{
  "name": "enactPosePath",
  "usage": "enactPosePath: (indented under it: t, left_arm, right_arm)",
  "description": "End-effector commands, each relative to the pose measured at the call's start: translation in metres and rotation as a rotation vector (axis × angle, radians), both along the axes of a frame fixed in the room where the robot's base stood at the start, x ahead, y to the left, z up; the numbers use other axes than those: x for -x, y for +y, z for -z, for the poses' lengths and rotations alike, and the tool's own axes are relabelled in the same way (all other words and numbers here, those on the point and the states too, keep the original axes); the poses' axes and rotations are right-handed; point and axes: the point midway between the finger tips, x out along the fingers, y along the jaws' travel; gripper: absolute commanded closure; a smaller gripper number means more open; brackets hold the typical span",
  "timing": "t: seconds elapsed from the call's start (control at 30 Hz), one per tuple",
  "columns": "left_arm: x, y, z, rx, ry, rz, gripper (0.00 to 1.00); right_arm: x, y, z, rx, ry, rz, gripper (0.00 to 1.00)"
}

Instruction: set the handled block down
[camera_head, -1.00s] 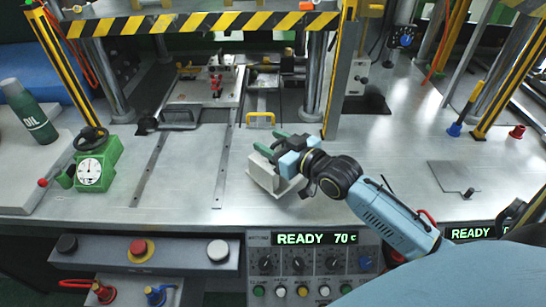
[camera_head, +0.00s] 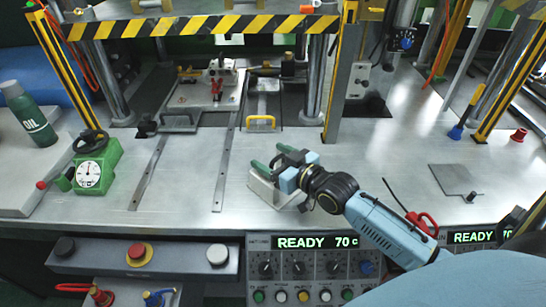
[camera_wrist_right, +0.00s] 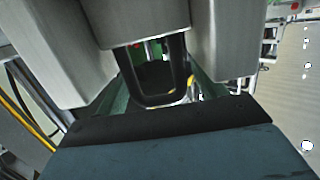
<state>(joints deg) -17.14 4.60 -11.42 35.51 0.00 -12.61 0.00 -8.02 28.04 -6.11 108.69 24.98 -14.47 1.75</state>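The handled block (camera_head: 268,190) is pale grey and rests on the metal table, near the front edge. My right gripper (camera_head: 269,159) is at its top, with its green fingers spread apart. In the right wrist view, the block's black handle loop (camera_wrist_right: 154,99) stands between the green fingers, with a gap visible on its right side. Grey surfaces fill the top of that view. The gripper hides part of the block and its handle in the head view. My left gripper is not in view.
A green dial gauge (camera_head: 91,170) and an oil bottle (camera_head: 30,115) stand at the left. A press with a striped bar (camera_head: 200,26) is behind. A flat plate (camera_head: 454,179) lies to the right. The control panel (camera_head: 315,268) is in front. The table around the block is mostly clear.

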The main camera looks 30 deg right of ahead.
Motion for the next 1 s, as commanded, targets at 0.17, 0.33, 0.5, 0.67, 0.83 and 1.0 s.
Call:
enactPosePath:
  t: [0.17, 0.33, 0.5, 0.67, 0.83, 1.0]
  left_arm:
    - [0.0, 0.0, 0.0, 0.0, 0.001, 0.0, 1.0]
    - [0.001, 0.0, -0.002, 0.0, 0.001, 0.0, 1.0]
    - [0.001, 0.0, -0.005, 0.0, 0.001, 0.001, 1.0]
    - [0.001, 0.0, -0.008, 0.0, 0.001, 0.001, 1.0]
    - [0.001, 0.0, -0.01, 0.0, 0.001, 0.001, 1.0]
    - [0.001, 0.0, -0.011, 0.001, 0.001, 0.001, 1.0]
  right_arm:
    - [0.0, 0.0, -0.001, 0.0, 0.0, 0.0, 0.29]
    - [0.008, -0.002, -0.003, 0.001, 0.002, 0.0, 0.29]
    - [0.035, -0.008, -0.007, 0.002, 0.003, -0.001, 0.29]
    - [0.064, -0.015, -0.012, 0.002, 0.004, -0.001, 0.29]
    - [0.091, -0.021, -0.016, 0.001, 0.003, -0.001, 0.29]
    - [0.108, -0.026, -0.019, 0.0, 0.002, 0.0, 0.29]
